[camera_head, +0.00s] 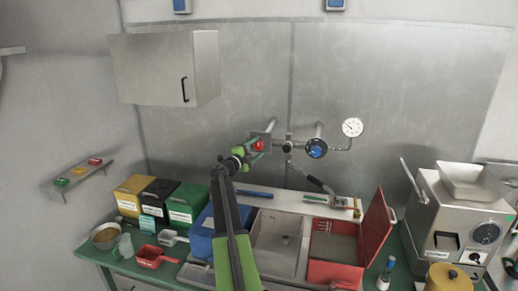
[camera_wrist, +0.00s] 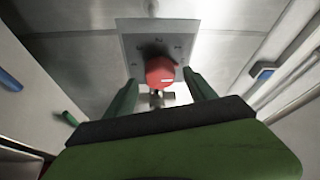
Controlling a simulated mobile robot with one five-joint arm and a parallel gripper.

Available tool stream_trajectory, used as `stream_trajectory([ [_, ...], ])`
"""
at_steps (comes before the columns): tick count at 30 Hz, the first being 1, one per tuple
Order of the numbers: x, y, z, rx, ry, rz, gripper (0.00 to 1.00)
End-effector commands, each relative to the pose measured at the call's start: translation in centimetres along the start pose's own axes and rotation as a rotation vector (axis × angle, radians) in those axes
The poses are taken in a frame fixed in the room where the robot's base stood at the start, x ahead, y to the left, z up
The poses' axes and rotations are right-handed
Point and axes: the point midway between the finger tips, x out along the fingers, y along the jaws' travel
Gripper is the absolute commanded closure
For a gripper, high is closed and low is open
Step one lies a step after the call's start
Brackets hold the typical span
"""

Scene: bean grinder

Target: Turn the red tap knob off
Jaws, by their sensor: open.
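The red tap knob (camera_wrist: 160,71) sits in front of a grey square plate (camera_wrist: 158,38) in the wrist view. In the head view the knob (camera_head: 258,145) shows near the end of my arm, on the pipework at the back wall. My gripper (camera_wrist: 160,84) is open, with one green finger to the left of the knob and one to the right. Gaps show between the fingers and the knob in the wrist view. In the head view my gripper (camera_head: 254,150) partly covers the knob and the plate. I cannot tell the knob's turned position.
A blue knob (camera_head: 316,148) and a round gauge (camera_head: 352,127) are on the pipe to the right. Below are a sink (camera_head: 278,240) and a red box with a raised lid (camera_head: 376,226). A wall cabinet (camera_head: 160,68) hangs at upper left. A grinder (camera_head: 462,225) stands at right.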

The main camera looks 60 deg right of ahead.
Motion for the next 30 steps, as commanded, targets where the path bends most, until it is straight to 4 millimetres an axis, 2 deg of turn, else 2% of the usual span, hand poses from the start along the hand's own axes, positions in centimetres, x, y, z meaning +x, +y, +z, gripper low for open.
stream_trajectory([
  [1,-1.6,0.2,-0.2,0.000,-0.001,0.000,0.36],
  [9,-9.3,0.2,-0.4,0.000,-0.003,-0.001,0.36],
  [15,-13.5,0.2,-0.5,0.000,0.000,0.000,0.36],
  [21,-15.1,0.1,-0.5,0.000,0.002,0.000,0.36],
  [30,-15.2,0.1,-0.4,0.000,0.002,0.000,0.36],
])
